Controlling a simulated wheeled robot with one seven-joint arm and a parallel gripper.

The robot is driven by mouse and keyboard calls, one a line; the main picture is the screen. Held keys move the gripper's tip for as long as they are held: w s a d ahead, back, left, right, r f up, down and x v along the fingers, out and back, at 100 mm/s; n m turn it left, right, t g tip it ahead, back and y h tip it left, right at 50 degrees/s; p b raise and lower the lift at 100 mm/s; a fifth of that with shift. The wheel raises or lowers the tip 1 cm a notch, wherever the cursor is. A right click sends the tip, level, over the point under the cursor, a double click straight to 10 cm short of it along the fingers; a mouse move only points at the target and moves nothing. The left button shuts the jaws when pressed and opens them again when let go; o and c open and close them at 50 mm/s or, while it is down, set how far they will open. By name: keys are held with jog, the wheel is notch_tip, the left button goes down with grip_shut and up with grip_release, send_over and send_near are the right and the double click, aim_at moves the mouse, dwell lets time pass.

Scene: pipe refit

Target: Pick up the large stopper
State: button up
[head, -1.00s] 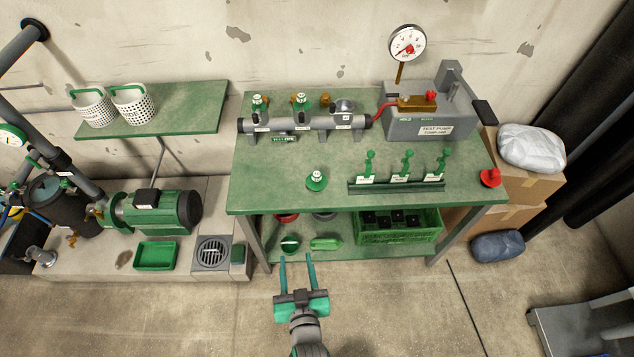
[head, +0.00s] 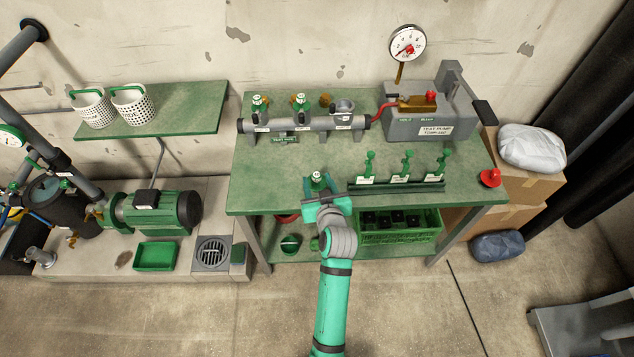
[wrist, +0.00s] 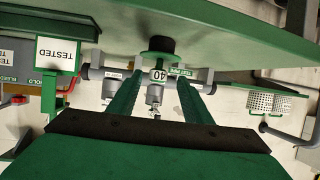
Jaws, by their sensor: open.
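In the wrist view, which is turned upside down, this stopper (wrist: 158,74) shows a "40" label. My gripper (head: 319,187) is at the bench's front edge, open and empty. In the wrist view its two green fingers (wrist: 160,90) point towards the stopper, one on each side in the picture. Whether the fingertips reach level with it I cannot tell.
A grey test pipe (head: 305,123) with fittings lies behind the stopper. A rack (head: 397,187) with several green-handled, tagged pieces stands close to its right. The test pump (head: 428,120) is at the back right. The bench top (head: 265,175) to the left is clear.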

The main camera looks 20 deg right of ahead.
jog(key=shift+x, duration=3.85)
jog(key=shift+s+d, duration=0.1)
jog(key=shift+d, duration=0.1)
jog(key=shift+c, duration=0.3)
grip_shut()
